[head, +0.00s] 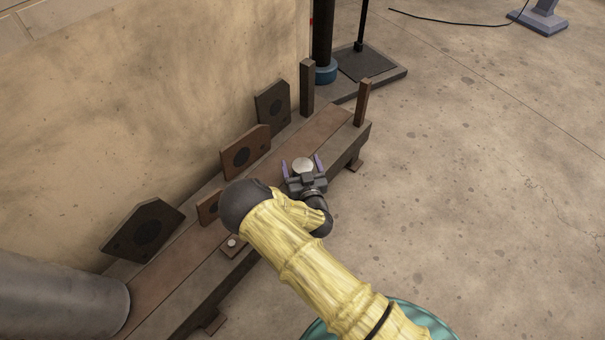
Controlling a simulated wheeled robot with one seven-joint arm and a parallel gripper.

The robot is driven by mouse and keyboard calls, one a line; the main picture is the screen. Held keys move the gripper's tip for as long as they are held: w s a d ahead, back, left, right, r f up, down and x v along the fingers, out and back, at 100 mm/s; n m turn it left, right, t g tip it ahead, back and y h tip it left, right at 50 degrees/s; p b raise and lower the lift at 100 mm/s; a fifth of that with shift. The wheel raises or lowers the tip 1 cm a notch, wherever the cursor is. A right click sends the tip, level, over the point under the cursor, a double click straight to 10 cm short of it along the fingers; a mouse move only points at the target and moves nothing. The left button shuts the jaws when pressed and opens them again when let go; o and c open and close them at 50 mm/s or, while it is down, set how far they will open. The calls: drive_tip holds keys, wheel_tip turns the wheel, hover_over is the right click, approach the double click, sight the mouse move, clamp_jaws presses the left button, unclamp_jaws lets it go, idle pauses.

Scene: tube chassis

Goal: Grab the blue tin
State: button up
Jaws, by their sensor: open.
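My gripper (302,166) is open over the long bench, with a purple finger on each side of a round object (303,165). Only the pale, light-grey top of this object shows clearly. Its sides are mostly hidden by my gripper, so I cannot tell whether it is the blue tin. I also cannot tell whether the fingers touch it. No other clearly blue tin shows on the bench.
The narrow bench (320,135) runs along the wall, with upright plates (245,151) on its wall side and posts (362,102) at its far end. A blue-based black column (326,72) stands beyond.

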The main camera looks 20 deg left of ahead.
drive_tip(key=c, duration=1.2)
drive_tip(key=shift+r, duration=0.1)
wheel_tip(320, 180, up, 10)
drive_tip(key=p, duration=0.6)
drive_tip(key=shift+p, duration=0.35)
